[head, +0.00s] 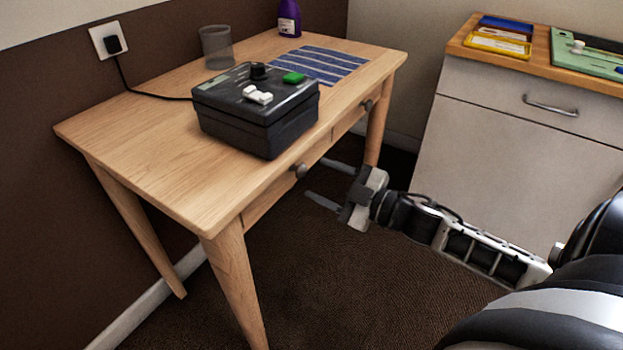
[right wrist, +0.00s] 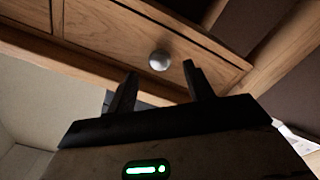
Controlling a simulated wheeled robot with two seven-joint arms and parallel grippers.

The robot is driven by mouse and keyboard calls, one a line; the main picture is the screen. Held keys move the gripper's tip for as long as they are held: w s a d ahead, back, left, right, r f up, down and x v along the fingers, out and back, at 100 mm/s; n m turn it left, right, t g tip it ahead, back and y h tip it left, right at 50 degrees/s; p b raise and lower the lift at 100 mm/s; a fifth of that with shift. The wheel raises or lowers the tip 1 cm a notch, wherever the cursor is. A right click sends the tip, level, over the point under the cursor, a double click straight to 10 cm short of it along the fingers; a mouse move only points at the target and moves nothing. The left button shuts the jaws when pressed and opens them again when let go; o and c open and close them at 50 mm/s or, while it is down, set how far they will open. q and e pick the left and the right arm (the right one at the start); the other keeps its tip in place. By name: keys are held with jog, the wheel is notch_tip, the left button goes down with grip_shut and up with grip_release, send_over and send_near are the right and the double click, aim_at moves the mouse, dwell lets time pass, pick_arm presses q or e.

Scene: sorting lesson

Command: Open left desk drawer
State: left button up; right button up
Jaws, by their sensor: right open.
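The wooden desk (head: 150,140) has two front drawers, both looking shut. The left drawer (head: 262,203) has a round grey knob (head: 300,170). The right drawer's knob (head: 368,104) sits farther back along the front. My right gripper (head: 315,177) is open and empty, just in front of the left drawer, its fingers pointing at the knob. In the right wrist view, the knob (right wrist: 159,60) shows between and slightly beyond the fingertips, apart from them, on the left drawer's wooden front (right wrist: 110,30). My left gripper is not in view.
A black box (head: 258,125) with controls stands on the desk, near a striped blue mat (head: 318,66), a mesh cup (head: 216,46) and a purple bottle (head: 289,17). A white cabinet (head: 500,150) stands at right.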

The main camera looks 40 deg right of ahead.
aim_at(304, 173)
jog(key=shift+x, duration=1.75)
grip_shut()
jog(key=shift+s, duration=0.1)
